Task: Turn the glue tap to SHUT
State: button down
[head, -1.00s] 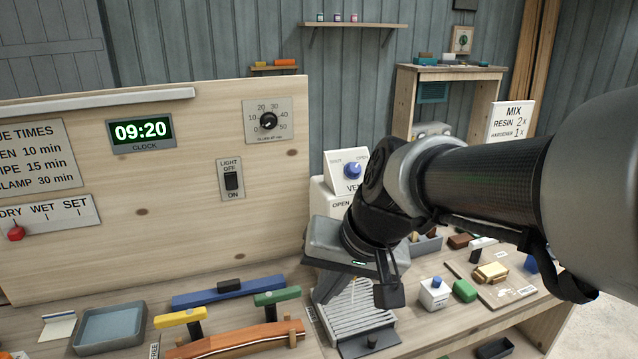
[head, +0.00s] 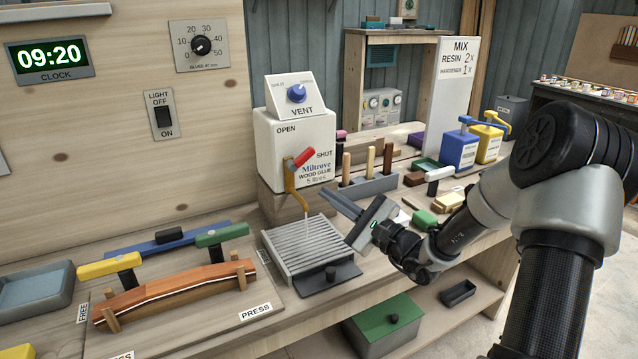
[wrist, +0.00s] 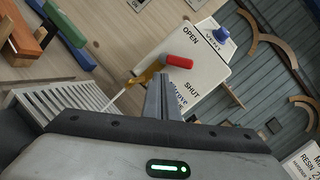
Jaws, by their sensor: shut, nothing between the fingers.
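The glue tap is a brass-yellow spout (head: 292,190) with a red lever (head: 303,158) on the front of the white glue container (head: 268,140). The lever tilts up and right, between the printed words OPEN and SHUT. A thin pale stream (head: 306,218) falls from the spout onto the slatted tray (head: 285,250). My gripper (head: 333,195) is shut and empty, to the right of and below the lever, apart from it in the head view. In the wrist view my fingertips (wrist: 164,80) appear just below the red lever (wrist: 180,62); the gap's depth is unclear.
A rack of wooden-handled tools (head: 370,183) stands right of the container, close behind my gripper. A VENT dial box (head: 293,95) sits on top of the container. Clamps and a curved wooden piece (head: 180,290) lie left of the tray.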

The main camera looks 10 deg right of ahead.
aim_at(300, 158)
jog(key=d+m+h, duration=0.1)
jog(key=w+d+f+m+t, duration=0.1)
jog(key=d, duration=0.1)
jog(key=d+f+t+h, duration=0.1)
jog(key=d, duration=0.1)
jog(key=shift+w+d+f+m+h, duration=0.1)
jog(key=shift+w+m+h, duration=0.1)
jog(key=shift+m+h, duration=0.15)
jog(key=w+a+r+b, duration=0.1)
jog(key=w+a+r, duration=0.4)
jog(key=w, duration=0.3)
jog(key=shift+a+r+b, duration=0.15)
jog(key=shift+a+b, duration=0.2)
jog(key=shift+a, duration=0.4)
